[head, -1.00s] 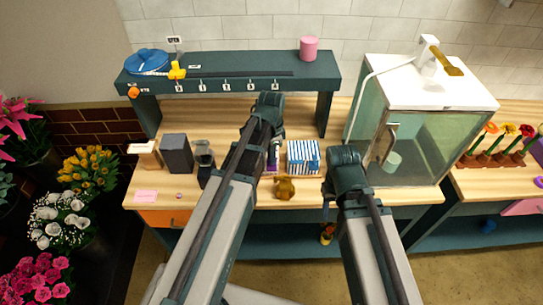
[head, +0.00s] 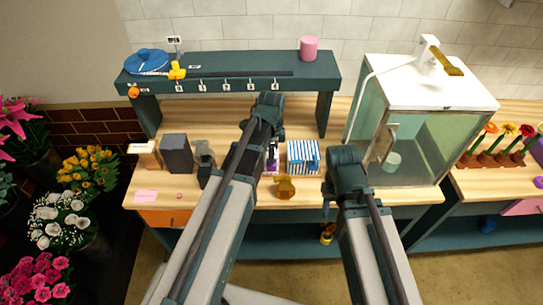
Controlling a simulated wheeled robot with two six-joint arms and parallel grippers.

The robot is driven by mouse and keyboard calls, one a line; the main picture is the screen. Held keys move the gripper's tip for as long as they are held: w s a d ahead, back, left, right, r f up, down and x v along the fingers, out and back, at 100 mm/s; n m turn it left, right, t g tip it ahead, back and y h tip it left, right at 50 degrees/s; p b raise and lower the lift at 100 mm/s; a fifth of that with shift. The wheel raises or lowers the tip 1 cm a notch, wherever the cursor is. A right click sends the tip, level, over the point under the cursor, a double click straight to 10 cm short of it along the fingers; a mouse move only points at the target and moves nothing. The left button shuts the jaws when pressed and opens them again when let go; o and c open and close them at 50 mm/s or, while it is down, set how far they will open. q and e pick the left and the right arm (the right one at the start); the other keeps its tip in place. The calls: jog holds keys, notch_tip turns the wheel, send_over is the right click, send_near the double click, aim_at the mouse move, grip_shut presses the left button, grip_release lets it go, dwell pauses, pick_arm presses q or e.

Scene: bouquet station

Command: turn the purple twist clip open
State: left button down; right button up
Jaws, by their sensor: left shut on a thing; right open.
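The purple twist clip (head: 272,164) shows as a small purple shape on the bench, just right of my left forearm and mostly hidden by it. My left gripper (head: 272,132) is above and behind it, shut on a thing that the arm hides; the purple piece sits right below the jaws. Whether the clip is turned open cannot be told. My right gripper (head: 328,200) is open and empty at the bench's front edge, right of a small brass-coloured object (head: 285,188).
A blue-and-white striped box (head: 303,157) stands right of the clip. A dark grey block (head: 176,154) is at left. A dark green shelf (head: 230,73) spans the back. A glass cabinet (head: 415,150) stands at right. Bare bench (head: 345,110) lies between shelf and cabinet.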

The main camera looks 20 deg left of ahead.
pick_arm(q)
jog(key=c, duration=1)
grip_release()
jog(key=shift+r, duration=0.15)
notch_tip(320, 180, up, 14)
jog(key=p, duration=1.3)
jog(key=shift+f+p, duration=0.25)
jog(key=shift+p, duration=0.15)
